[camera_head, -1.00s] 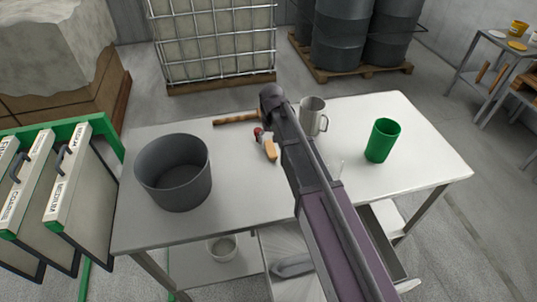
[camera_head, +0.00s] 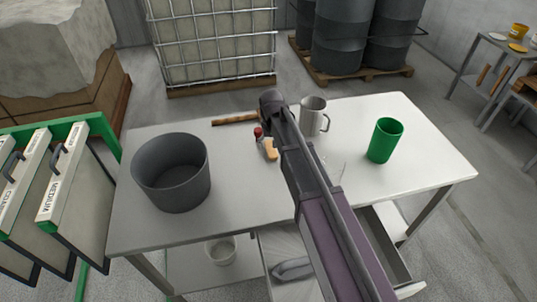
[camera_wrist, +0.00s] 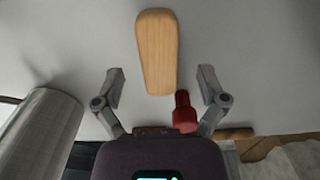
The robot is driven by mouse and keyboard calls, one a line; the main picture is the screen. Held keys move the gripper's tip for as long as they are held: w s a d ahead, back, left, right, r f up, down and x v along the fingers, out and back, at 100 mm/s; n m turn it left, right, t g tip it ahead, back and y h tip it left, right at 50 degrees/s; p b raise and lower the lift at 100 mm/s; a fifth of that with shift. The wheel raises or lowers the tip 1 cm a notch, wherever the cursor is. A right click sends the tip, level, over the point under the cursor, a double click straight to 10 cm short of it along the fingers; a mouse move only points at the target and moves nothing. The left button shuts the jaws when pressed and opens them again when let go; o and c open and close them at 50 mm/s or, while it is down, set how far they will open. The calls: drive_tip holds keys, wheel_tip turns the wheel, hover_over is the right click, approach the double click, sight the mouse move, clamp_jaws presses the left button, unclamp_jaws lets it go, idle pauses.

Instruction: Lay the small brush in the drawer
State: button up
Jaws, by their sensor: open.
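A tan wooden piece (camera_head: 270,149), which looks like the small brush, lies on the white table beside my arm. It also shows in the wrist view (camera_wrist: 157,50), wide end up; no bristles show. My gripper (camera_wrist: 161,80) is open, with one finger on each side of the piece's narrower lower end, apart from it. My arm hides the gripper in the head view. The drawer (camera_head: 384,245) is pulled out under the table's front edge. My arm crosses over it and hides much of its inside.
A small red object (camera_wrist: 185,112) lies close by the right finger. A wooden bar (camera_head: 235,118) lies behind. A metal mug (camera_head: 311,115) and a green cup (camera_head: 385,140) stand right; a large grey pot (camera_head: 171,172) stands left. The table's (camera_head: 235,195) front middle is clear.

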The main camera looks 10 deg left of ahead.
sight(271, 149)
drive_tip(key=shift+f+b, duration=1.1)
drive_tip(key=shift+f, duration=0.3)
clamp_jaws()
drive_tip(key=shift+r, duration=0.2)
wheel_tip(271, 149, up, 10)
drive_tip(key=p, duration=1)
drive_tip(key=shift+f, duration=0.15)
